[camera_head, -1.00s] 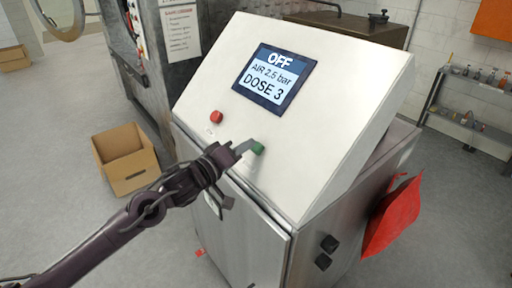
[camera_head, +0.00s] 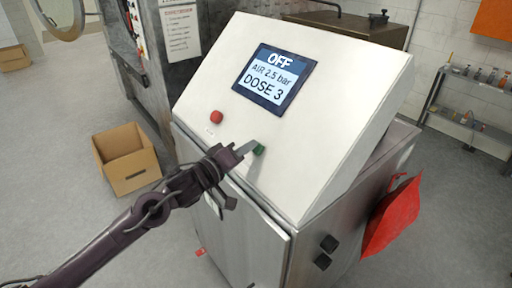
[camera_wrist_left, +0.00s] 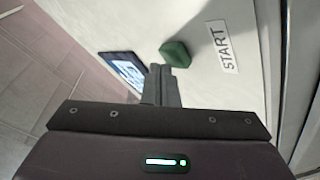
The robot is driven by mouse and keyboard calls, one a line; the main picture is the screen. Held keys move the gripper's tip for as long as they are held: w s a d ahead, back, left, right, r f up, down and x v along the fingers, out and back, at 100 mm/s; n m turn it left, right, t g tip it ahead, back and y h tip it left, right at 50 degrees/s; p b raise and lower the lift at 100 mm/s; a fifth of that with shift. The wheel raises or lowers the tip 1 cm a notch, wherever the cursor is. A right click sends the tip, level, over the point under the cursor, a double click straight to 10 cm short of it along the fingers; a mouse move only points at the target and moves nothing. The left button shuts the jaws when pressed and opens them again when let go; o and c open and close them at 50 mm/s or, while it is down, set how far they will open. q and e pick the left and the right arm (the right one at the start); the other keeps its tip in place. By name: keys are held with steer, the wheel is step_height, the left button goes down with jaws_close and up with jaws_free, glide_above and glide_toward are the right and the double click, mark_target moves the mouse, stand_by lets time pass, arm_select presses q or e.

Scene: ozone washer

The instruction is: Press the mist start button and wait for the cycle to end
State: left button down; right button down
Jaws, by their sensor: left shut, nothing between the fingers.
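The machine's sloped white panel (camera_head: 330,75) carries a screen (camera_head: 274,77) that reads "OFF, AIR 2.5 bar, DOSE 3". A red button (camera_head: 216,117) sits on the panel's lower left. A green button (camera_head: 259,149) sits to the right of it, low on the panel. In the left wrist view the green button (camera_wrist_left: 176,52) is beside a label (camera_wrist_left: 222,46) reading "START". My left gripper (camera_head: 246,147) is shut and empty, its tips at the green button's left side. Whether the tips touch the button is unclear. My right gripper is not in view.
An open cardboard box (camera_head: 127,160) stands on the floor left of the machine. A shelf with bottles (camera_head: 470,100) stands at the far right.

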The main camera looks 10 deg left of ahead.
arm_select(q)
steer(key=shift+w+d+f, duration=0.2)
steer(key=shift+w+f, duration=0.05)
steer(key=shift+f, duration=0.15)
stand_by(0.8)
steer(key=shift+s+a+r+p, duration=0.3)
steer(key=shift+r+p, duration=0.25)
steer(key=shift+p, duration=0.2)
steer(key=shift+s+a+r, duration=0.1)
steer(key=shift+s+r, duration=0.05)
steer(key=shift+s, duration=0.05)
steer(key=s+a+r+p, duration=0.1)
steer(key=p, duration=0.1)
steer(key=s+a+r+p, duration=0.1)
steer(key=r+p, duration=0.1)
steer(key=p, duration=0.1)
steer(key=shift+s+a+r, duration=0.1)
steer(key=shift+s+r, duration=0.15)
steer(key=shift+s, duration=0.15)
